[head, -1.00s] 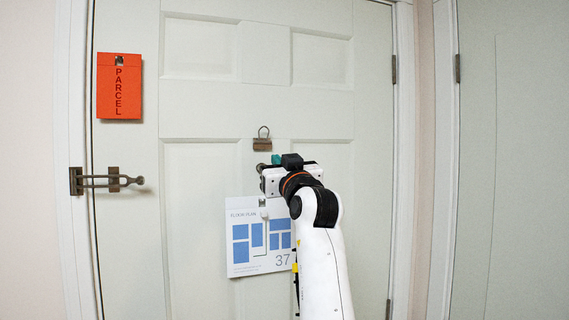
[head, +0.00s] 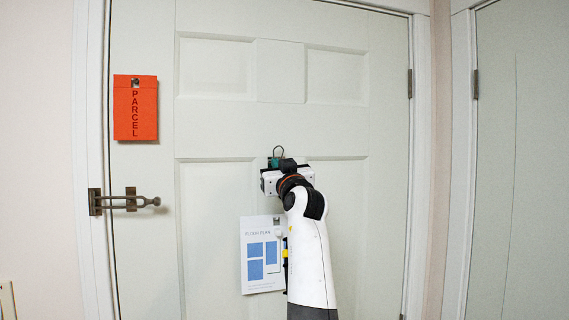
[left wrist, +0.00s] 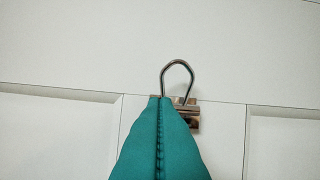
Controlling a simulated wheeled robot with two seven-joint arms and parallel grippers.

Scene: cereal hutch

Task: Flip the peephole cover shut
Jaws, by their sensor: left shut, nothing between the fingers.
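My left gripper (head: 275,161) is in front of the door, its teal fingers closed together and empty. In the left wrist view the teal fingertips (left wrist: 160,99) overlap the lower left part of a metal clip (left wrist: 190,116) with an upright wire loop. In the head view only the clip's wire loop (head: 279,151) shows clearly above the gripper. I cannot tell whether the fingertips touch the clip. I cannot make out the peephole or its cover; the gripper and arm hide the door just below the clip. My right gripper is not in view.
A floor plan sheet (head: 256,281) hangs on the door (head: 217,210) below the gripper, partly behind my arm. An orange parcel card (head: 135,120) and a swing-bar latch (head: 130,201) are at the left. The upper door panels are clear.

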